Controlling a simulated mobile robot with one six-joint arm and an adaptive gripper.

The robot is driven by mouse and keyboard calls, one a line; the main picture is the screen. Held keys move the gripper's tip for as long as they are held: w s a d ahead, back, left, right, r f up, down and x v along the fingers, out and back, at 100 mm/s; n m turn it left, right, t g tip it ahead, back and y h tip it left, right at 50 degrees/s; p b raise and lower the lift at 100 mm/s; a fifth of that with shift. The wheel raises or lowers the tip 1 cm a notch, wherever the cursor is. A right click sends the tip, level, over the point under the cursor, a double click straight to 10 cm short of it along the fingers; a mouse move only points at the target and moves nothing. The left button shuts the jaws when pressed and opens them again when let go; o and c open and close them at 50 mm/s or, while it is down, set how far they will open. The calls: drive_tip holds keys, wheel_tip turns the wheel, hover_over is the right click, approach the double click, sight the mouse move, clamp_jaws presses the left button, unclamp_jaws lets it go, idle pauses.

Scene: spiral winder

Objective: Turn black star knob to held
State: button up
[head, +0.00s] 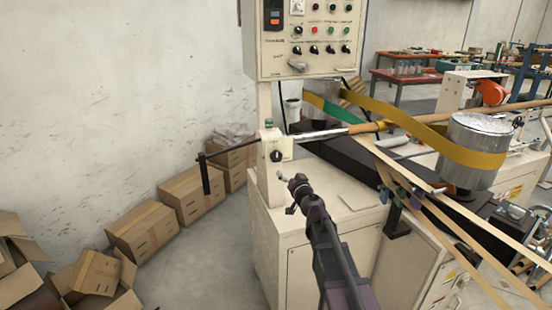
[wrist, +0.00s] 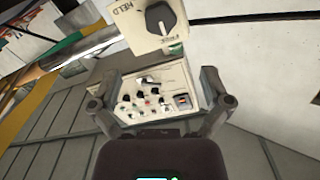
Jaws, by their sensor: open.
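The black knob (head: 276,156) sits on the front of a small cream box (head: 287,147) on the machine's post. In the wrist view the knob (wrist: 160,18) is at the top edge, partly cut off, on a cream plate (wrist: 128,22). The word HELD shows to its left, and a second label below it is hard to read. My gripper (head: 297,188) is below and to the right of the knob in the head view, apart from it. In the wrist view its fingers (wrist: 160,85) are spread wide with nothing between them touching; the knob lies beyond the fingertips.
A control panel (head: 307,35) with knobs and buttons stands above. A black-handled crank (head: 206,175) juts left from the small box. A long shaft (head: 365,127) and yellow belt (head: 430,135) run right.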

sight(277, 158)
drive_tip(key=shift+w, duration=0.1)
drive_tip(key=x, duration=1.3)
drive_tip(key=shift+w+a, duration=0.1)
drive_tip(key=shift+w, duration=0.2)
drive_tip(key=c, duration=1.2)
